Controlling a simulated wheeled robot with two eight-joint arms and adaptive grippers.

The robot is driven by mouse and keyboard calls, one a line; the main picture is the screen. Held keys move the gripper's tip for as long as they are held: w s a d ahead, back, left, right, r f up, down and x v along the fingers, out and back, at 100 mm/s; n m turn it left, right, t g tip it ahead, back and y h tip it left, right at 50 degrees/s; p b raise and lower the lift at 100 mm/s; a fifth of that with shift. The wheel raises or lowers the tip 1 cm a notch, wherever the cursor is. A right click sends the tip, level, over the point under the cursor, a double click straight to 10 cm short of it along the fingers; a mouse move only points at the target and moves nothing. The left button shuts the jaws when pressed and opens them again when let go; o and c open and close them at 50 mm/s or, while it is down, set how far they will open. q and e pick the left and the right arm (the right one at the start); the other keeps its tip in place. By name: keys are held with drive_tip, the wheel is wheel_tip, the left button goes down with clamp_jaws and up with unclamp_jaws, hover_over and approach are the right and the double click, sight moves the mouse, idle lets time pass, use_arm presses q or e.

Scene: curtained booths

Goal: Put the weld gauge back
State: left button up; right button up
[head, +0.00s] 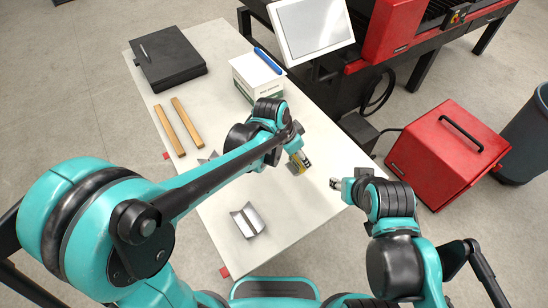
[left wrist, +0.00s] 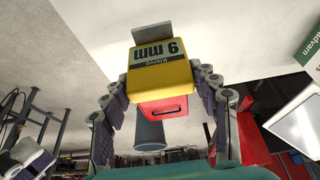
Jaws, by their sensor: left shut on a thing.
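In the head view the left gripper (head: 297,160) is over the right part of the white table (head: 285,213), with a bit of the yellow gauge (head: 304,161) showing. My right gripper (head: 336,184) is at the table's right edge, pointing left; its fingers are too small to read.
A bent metal piece (head: 247,220) lies at the near table; another (head: 207,157) is partly behind my left arm. Two wooden bars (head: 170,130), a black case (head: 167,57) and a white box (head: 245,80) with a blue object (head: 268,61) on top stand farther back. A red case (head: 447,155) is right.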

use_arm(q)
drive_tip(key=shift+w+a+f+b, duration=0.4)
drive_tip(key=shift+w+a+f, duration=0.6)
drive_tip(key=shift+f, duration=0.55)
drive_tip(key=shift+w+a+f+b, duration=0.35)
drive_tip(key=shift+w+a+f, duration=0.5)
drive_tip(key=shift+a+f, duration=0.5)
drive_tip(key=shift+w+a+f+b, duration=0.4)
drive_tip(key=shift+w+a+f, duration=0.5)
drive_tip(key=shift+f, duration=0.85)
drive_tip(key=shift+s, duration=0.1)
drive_tip(key=shift+f, duration=0.1)
drive_tip(key=o, duration=1.3)
drive_tip(key=shift+c, duration=0.2)
